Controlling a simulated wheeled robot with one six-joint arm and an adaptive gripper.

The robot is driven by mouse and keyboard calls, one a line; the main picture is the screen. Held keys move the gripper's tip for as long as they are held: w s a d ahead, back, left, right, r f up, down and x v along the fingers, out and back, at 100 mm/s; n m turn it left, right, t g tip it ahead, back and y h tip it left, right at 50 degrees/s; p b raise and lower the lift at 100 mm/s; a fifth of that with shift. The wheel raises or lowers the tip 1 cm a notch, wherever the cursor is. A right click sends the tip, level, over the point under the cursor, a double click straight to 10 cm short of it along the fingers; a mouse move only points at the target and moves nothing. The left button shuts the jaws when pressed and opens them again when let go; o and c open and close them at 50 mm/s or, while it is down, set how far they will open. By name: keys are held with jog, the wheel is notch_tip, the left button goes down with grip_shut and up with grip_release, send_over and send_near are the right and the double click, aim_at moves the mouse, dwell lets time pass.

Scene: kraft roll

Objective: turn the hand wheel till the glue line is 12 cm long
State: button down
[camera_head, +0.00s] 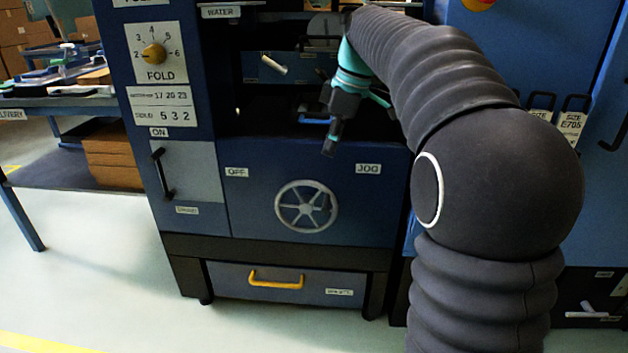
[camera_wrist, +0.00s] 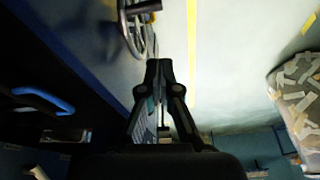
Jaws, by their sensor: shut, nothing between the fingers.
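The hand wheel (camera_head: 306,206) is a grey spoked wheel on the blue front panel of the machine, between the OFF and JOG labels. In the wrist view, part of a wheel with a knob (camera_wrist: 143,7) shows at the top, ahead of the fingers and a little to their left. My gripper (camera_head: 329,150) points down, above the wheel and slightly right of its middle. It looks apart from the wheel. In the wrist view its fingertips (camera_wrist: 159,64) are together with nothing between them. I cannot make out the glue line or its length in either view.
A FOLD dial (camera_head: 153,54) sits at the upper left of the machine, above a door with a black handle (camera_head: 162,173). A drawer with a yellow handle (camera_head: 276,279) is below the wheel. A side table (camera_head: 40,101) stands left. The floor in front is clear.

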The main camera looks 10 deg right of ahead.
jog(key=w+n, duration=0.1)
jog(key=w, duration=0.2)
jog(key=b, duration=0.3)
send_over(325, 200)
jog(key=a, duration=0.2)
notch_tip(325, 200, down, 10)
jog(key=shift+w+d+f+n+g, duration=0.15)
jog(key=shift+d+f+n+g, duration=0.2)
jog(key=shift+d+f, duration=0.55)
jog(key=shift+f, duration=0.5)
jog(key=shift+f+y, duration=0.1)
jog(key=shift+y, duration=0.3)
